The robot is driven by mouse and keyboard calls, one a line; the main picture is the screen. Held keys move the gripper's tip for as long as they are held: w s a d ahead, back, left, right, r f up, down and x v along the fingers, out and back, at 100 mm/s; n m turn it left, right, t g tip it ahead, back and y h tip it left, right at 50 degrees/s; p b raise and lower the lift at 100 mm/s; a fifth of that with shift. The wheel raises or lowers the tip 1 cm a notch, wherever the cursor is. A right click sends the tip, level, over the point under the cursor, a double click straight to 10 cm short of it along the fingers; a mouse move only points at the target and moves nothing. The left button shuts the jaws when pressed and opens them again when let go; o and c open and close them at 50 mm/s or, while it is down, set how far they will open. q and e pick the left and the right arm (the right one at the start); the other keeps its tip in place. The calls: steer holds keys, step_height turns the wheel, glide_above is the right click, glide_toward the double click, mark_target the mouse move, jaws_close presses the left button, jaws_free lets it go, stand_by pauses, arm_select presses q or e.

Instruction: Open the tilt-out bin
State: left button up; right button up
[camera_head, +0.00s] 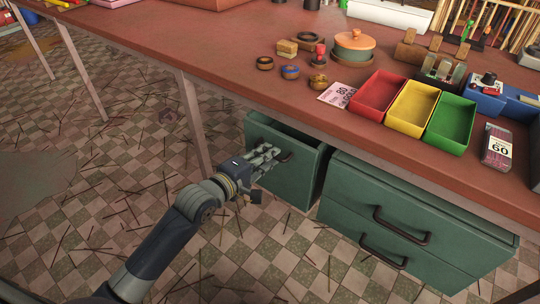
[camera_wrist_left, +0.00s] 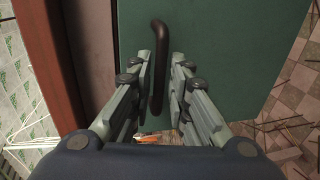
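The green tilt-out bin (camera_head: 300,179) is under the table's front edge. It leans out at the top, and its dark inside shows. My left gripper (camera_head: 274,158) is at the bin's front, at the dark handle (camera_head: 285,156). In the left wrist view, the dark upright handle (camera_wrist_left: 159,45) stands between the two fingers of the left gripper (camera_wrist_left: 161,72). The fingers are drawn in close around it, and the green bin front (camera_wrist_left: 225,50) is just beyond. My right gripper is not in view.
Closed green drawers (camera_head: 400,216) with dark handles stand right of the bin. A table leg (camera_head: 194,120) is just left of it. The red-brown tabletop (camera_head: 210,40) above holds red (camera_head: 377,93), yellow (camera_head: 411,107) and green (camera_head: 451,122) trays. Thin sticks litter the checkered floor (camera_head: 120,180).

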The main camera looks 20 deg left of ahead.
arm_select(q)
steer(key=shift+x, duration=0.9)
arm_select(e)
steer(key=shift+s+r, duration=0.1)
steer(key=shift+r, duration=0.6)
arm_select(q)
jaws_close()
steer(key=shift+s, duration=0.1)
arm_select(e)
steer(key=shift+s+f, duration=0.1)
